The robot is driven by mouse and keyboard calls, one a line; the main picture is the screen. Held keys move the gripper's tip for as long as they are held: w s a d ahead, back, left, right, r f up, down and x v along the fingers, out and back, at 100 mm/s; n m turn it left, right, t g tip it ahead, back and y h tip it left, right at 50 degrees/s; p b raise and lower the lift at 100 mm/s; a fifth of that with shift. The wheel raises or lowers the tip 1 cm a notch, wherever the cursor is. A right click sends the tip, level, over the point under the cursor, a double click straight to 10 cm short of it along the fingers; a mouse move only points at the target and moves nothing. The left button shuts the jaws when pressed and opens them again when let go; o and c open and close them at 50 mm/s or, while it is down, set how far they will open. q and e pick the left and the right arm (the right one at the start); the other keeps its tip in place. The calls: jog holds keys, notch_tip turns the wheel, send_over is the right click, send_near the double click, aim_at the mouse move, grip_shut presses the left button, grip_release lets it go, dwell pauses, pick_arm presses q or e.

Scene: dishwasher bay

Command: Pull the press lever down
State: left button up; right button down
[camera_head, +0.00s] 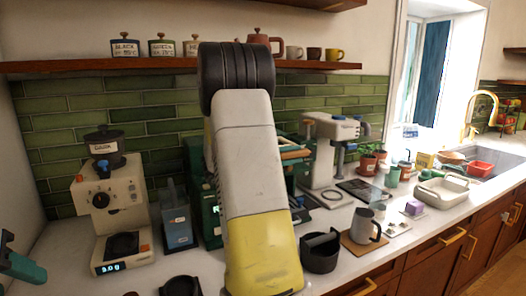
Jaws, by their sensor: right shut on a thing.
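My right arm rises through the middle of the view and covers much of the counter behind it. My right gripper is almost wholly hidden behind this arm. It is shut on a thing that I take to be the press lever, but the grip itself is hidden. A cream press-like machine (332,128) stands just right of the arm, over a flat base. A light wooden bar (297,154) shows between the arm and this machine; I cannot tell which machine it belongs to.
A cream grinder (100,205) and a blue-grey container (177,215) stand left of the arm. A dark green machine (205,180) is partly behind it. A black bin (320,252) and a grey jug (364,226) stand near the front edge. A shelf (150,65) runs above.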

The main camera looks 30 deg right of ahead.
jog(key=shift+f, duration=0.3)
jog(key=c, duration=1.2)
grip_release()
jog(key=shift+o, duration=0.2)
jog(key=shift+r, duration=0.1)
jog(key=a, duration=0.7)
jog(key=shift+w+a, duration=0.4)
jog(key=shift+w, duration=0.05)
jog(key=shift+a, duration=0.1)
